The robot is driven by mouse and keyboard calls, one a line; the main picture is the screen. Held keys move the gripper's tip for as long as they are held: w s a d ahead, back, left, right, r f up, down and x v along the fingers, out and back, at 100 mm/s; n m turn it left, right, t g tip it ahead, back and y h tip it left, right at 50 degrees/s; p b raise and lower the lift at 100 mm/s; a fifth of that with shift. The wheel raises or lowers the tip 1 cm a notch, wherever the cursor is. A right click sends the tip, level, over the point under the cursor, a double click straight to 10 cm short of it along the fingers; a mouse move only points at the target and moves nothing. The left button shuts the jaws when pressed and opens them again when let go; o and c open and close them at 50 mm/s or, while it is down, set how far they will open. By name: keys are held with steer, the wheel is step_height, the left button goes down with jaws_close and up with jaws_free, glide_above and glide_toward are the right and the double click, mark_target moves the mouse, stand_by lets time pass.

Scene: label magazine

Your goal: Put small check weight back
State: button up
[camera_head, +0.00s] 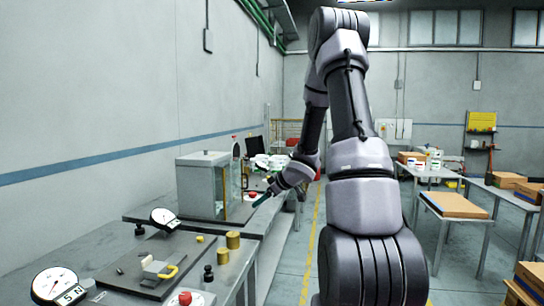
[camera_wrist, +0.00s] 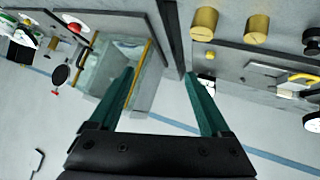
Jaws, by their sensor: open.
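My gripper (camera_head: 262,199) is open, with two teal fingers reaching over the bench near the glass-fronted cabinet. In the wrist view my gripper (camera_wrist: 158,73) has nothing between its fingers. Brass cylinders stand on the bench: a larger one (camera_head: 233,240), a shorter one (camera_head: 223,256) and a tiny one (camera_head: 200,239) by the dark plate. Two brass cylinders also show in the wrist view, a larger one (camera_wrist: 205,24) and a smaller one (camera_wrist: 257,28), apart from the fingers. I cannot tell which piece is the small check weight, nor see its place.
The grey cabinet (camera_head: 203,184) stands beside my gripper. A dark plate (camera_head: 157,262) carries a fixture with a yellow handle (camera_head: 168,272). The floor aisle at right is clear.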

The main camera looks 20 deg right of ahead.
steer(key=s+d+r+m+h, duration=0.1)
steer(key=s+r+m+h, duration=0.25)
steer(key=s+r, duration=0.4)
steer(key=s+r+m+h, duration=0.3)
steer(key=s+r+m, duration=0.1)
steer(key=r, duration=0.7)
steer(key=s+a+r+m+g+y, duration=0.1)
steer(key=s+a, duration=0.4)
steer(key=s, duration=0.5)
steer(key=s+a+r+m+g+y, duration=0.1)
steer(key=s+a+r+m+y, duration=0.1)
steer(key=s+a, duration=0.4)
steer(key=s+m+y, duration=0.1)
steer(key=s+m, duration=0.1)
steer(key=s, duration=0.3)
steer(key=shift+s+a+r+g, duration=0.15)
steer(key=shift+a+r+g, duration=0.05)
steer(key=shift+r+g, duration=0.1)
